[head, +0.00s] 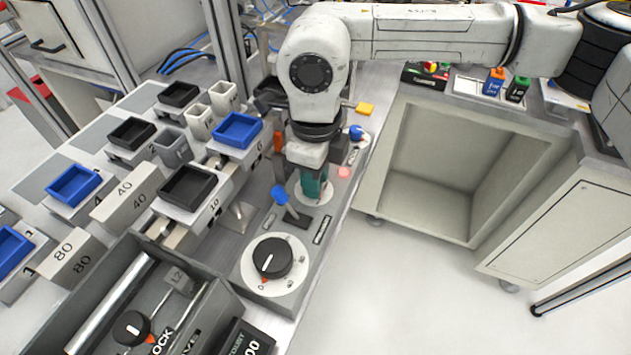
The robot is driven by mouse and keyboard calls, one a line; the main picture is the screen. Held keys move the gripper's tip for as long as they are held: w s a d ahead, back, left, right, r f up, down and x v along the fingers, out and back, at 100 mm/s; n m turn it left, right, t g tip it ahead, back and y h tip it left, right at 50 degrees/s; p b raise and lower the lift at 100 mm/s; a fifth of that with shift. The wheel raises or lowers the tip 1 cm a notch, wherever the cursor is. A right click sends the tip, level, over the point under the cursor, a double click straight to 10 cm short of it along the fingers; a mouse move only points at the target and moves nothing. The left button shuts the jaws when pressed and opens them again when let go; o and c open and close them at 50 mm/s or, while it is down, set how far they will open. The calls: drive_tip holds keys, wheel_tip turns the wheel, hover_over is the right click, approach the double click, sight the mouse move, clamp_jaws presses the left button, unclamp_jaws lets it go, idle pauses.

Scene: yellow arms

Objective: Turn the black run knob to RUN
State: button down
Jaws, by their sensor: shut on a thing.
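My gripper (314,195), with teal fingers, points down at a small round white dial plate (299,194) on the grey control panel. The fingers are shut on what appears to be the black run knob at the middle of this plate. The knob is hidden behind the fingers, so its pointer and the RUN mark cannot be read. A larger black knob (269,257) with a white pointer line sits on a bigger white dial nearer the front of the panel, apart from my gripper.
A blue-tipped lever (280,194) stands just left and in front of my gripper. Blue and black trays (238,130) crowd the left. Open floor lies right.

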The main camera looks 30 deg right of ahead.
drive_tip(key=shift+m+b, duration=0.7)
drive_tip(key=shift+m, duration=0.5)
drive_tip(key=c, duration=0.9)
unclamp_jaws()
wheel_tip(320, 180, up, 11)
drive_tip(key=shift+f, duration=0.1)
